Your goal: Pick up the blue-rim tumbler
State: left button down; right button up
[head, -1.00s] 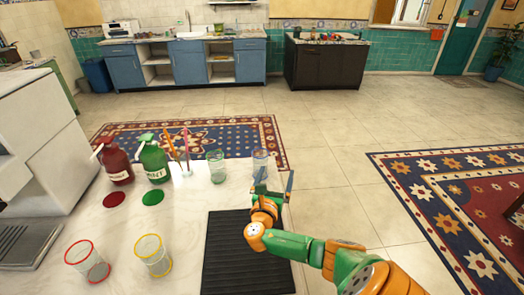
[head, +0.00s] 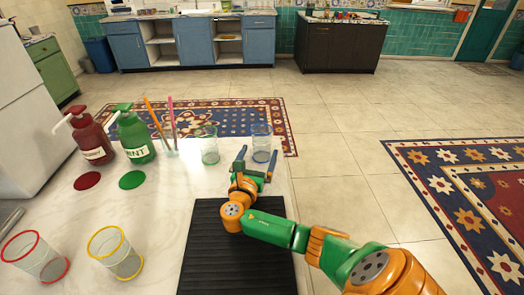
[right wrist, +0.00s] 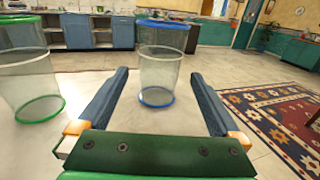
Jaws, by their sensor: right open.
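The blue-rim tumbler (head: 262,143) is clear and stands upright near the far right corner of the white table. My right gripper (head: 257,158) is open and empty, just on the near side of it. In the right wrist view, the blue-rim tumbler (right wrist: 161,65) stands centred in the gap between the two fingers of my right gripper (right wrist: 160,77). No finger visibly touches it. I cannot tell how far the fingertips reach alongside it. My left gripper is not in view.
A green-rim tumbler (head: 209,149) stands left of the blue-rim one. Further left are a straw holder (head: 169,148), a green mint bottle (head: 133,137) and a red bottle (head: 92,138). Yellow-rim (head: 117,256) and red-rim (head: 38,258) tumblers stand nearer. A black ribbed mat (head: 215,255) lies below my arm.

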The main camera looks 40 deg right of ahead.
aim_at(258, 139)
jog(key=w+d+b, duration=0.1)
jog(key=w+d+f+b, duration=0.1)
jog(key=d, duration=0.1)
jog(key=shift+w+d, duration=0.1)
jog(key=shift+w, duration=0.05)
jog(key=shift+w+d+r, duration=0.2)
jog(key=shift+d, duration=0.05)
jog(key=shift+s+r, duration=0.1)
jog(key=shift+r, duration=0.15)
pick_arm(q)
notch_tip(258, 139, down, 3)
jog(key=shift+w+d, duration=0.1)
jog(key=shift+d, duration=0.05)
pick_arm(e)
jog(key=c, duration=1.4)
jog(key=shift+r, duration=0.35)
jog(key=r, duration=0.1)
jog(key=a+r+p, duration=0.1)
jog(key=r, duration=0.1)
jog(key=shift+r, duration=0.3)
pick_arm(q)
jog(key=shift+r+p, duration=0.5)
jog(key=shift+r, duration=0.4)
pick_arm(e)
jog(key=s+a+r, duration=0.3)
jog(key=a+r, duration=0.5)
jog(key=a, duration=0.4)
jog(key=shift+a+r, duration=0.35)
